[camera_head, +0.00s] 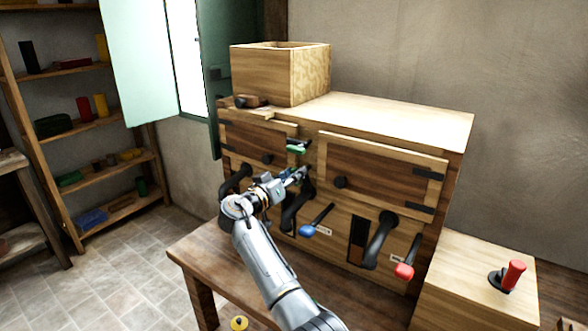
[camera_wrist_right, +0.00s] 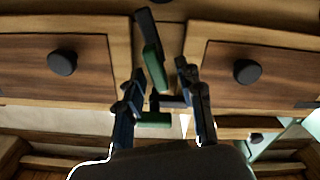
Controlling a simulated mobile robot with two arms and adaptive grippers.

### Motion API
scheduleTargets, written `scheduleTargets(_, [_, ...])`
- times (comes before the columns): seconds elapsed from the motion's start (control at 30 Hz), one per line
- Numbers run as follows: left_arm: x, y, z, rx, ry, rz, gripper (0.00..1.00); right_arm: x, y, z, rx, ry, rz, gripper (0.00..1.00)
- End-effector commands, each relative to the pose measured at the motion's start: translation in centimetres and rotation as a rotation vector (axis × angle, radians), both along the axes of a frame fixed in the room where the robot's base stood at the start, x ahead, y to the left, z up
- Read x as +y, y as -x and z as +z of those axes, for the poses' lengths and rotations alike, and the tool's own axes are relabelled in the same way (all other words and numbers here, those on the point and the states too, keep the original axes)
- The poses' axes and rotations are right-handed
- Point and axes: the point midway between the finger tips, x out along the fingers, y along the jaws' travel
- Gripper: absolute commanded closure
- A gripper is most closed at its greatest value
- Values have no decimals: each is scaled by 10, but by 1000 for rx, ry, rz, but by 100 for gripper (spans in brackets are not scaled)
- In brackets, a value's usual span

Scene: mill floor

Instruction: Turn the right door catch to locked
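Two green-handled door catches sit on the post between the cabinet's doors. The upper catch (camera_head: 297,149) lies about horizontal in the head view; it also shows low in the wrist view (camera_wrist_right: 155,119). The other catch (camera_wrist_right: 154,66), green with a black end, stands steeply tilted in the wrist view and is mostly hidden by my gripper in the head view. I cannot tell which is the right door's. My right gripper (camera_head: 300,174) is at the post, its fingers apart (camera_wrist_right: 160,72) on either side of the tilted catch; contact is unclear. My left gripper is out of view.
The right door (camera_head: 385,172) and left door (camera_head: 252,143) look closed, each with a black knob. Below are a blue-tipped lever (camera_head: 308,230), a red-tipped lever (camera_head: 404,271) and curved black handles. An open wooden box (camera_head: 290,80) stands on top.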

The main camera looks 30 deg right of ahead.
Motion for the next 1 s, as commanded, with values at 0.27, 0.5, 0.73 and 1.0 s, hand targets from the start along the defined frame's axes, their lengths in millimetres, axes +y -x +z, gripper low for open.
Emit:
scheduleTargets(0.27, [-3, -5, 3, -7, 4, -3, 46, -9, -4, 0, 0, 0, 1, 63])
scheduleTargets(0.5, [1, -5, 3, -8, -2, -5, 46, -8, -3, 0, 0, 0, 1, 84])
scheduleTargets(0.73, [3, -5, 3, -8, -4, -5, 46, -8, -3, -1, 0, 0, 1, 100])
scheduleTargets(1.0, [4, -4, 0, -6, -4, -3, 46, -8, -4, -2, 36, 15, 1, 100])
